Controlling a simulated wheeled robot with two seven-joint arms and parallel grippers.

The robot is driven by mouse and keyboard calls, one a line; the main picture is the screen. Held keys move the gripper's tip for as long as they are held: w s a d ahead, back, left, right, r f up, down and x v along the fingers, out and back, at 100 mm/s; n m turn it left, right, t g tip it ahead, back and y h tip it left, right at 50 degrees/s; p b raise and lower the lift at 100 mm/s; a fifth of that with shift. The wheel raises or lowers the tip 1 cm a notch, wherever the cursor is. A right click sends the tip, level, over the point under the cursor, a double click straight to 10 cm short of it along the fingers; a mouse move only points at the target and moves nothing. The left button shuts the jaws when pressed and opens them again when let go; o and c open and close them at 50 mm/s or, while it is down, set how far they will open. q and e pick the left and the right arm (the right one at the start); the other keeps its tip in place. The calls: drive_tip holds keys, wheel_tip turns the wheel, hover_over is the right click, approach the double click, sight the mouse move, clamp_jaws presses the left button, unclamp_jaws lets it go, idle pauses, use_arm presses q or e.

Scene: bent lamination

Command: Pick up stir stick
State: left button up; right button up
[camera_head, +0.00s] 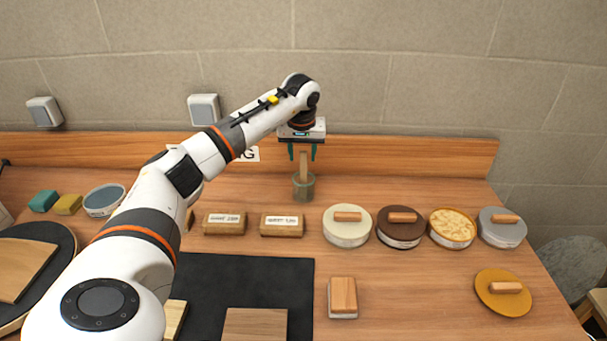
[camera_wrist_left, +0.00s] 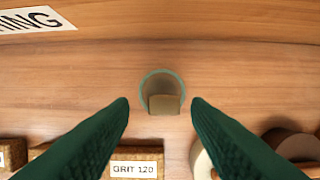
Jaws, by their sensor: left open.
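The stir stick (camera_head: 304,165) is a flat wooden stick standing upright in a small glass cup (camera_head: 304,188) near the back of the bench. My left gripper (camera_head: 302,155) is open, pointing down over the cup, with its green fingers on either side of the stick's upper end. In the left wrist view the stick's end (camera_wrist_left: 164,104) lies between the two fingertips (camera_wrist_left: 160,108), with a gap on each side. The cup's round rim (camera_wrist_left: 162,72) shows around it. My right gripper is not in view.
Two labelled grit blocks (camera_head: 224,223) (camera_head: 282,224) sit front-left of the cup. A wooden backboard (camera_head: 400,155) runs behind. A dark mat (camera_head: 250,285) lies in front.

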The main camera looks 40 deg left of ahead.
sight(303, 163)
use_arm(q)
drive_tip(key=shift+w+p+x, duration=0.15)
drive_tip(key=shift+p+x, duration=0.2)
drive_tip(key=shift+x, duration=0.8)
drive_tip(key=shift+w+p+x, duration=0.15)
drive_tip(key=shift+p+x, duration=0.2)
drive_tip(key=shift+x, duration=0.8)
clamp_jaws()
drive_tip(key=shift+r, duration=0.1)
